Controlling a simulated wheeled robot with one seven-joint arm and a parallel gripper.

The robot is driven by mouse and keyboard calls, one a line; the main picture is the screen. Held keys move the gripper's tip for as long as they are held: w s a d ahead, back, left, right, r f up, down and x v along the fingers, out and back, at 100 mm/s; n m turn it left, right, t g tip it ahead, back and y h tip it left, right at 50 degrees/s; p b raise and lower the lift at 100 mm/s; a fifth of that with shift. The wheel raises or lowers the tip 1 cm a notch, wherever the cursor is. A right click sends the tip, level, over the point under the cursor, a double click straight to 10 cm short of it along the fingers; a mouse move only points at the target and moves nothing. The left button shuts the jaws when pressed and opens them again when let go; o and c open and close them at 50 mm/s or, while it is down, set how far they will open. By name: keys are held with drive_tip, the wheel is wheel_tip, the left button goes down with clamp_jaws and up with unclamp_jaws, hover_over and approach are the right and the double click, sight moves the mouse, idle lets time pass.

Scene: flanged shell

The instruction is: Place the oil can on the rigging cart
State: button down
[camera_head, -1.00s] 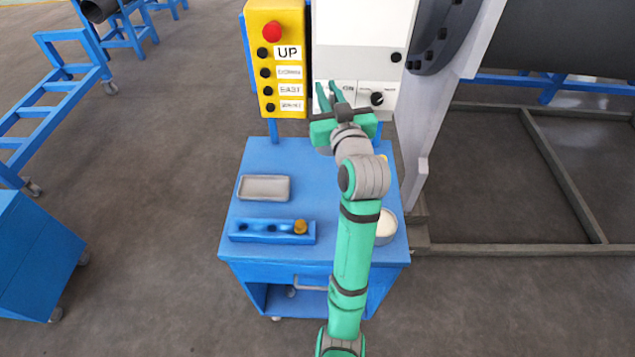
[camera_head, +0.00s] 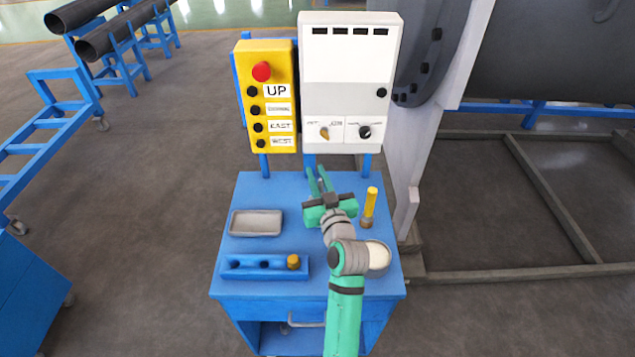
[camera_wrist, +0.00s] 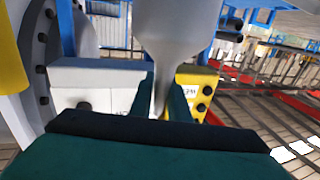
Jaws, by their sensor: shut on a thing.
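My gripper (camera_head: 317,173) is over the back part of the blue cart (camera_head: 240,192), its fingers pointing toward the control boxes. In the wrist view, the fingers (camera_wrist: 160,100) are shut on the narrow end of a smooth grey tapered thing (camera_wrist: 176,28), which looks like the oil can. Its wide end runs out of the top of that view. In the head view I cannot make it out near my gripper. Whether this blue cart is the rigging cart is not marked.
Yellow (camera_head: 267,100) and white (camera_head: 348,80) control boxes stand behind. Another blue cart (camera_head: 30,290) stands left.

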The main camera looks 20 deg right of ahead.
drive_tip(key=shift+a+f, duration=0.2)
drive_tip(key=shift+f, duration=1)
drive_tip(key=shift+d+f, duration=0.1)
drive_tip(key=shift+d, duration=0.15)
drive_tip(key=c, duration=1.7)
unclamp_jaws()
drive_tip(key=shift+s+d, duration=0.1)
drive_tip(key=shift+d, duration=0.05)
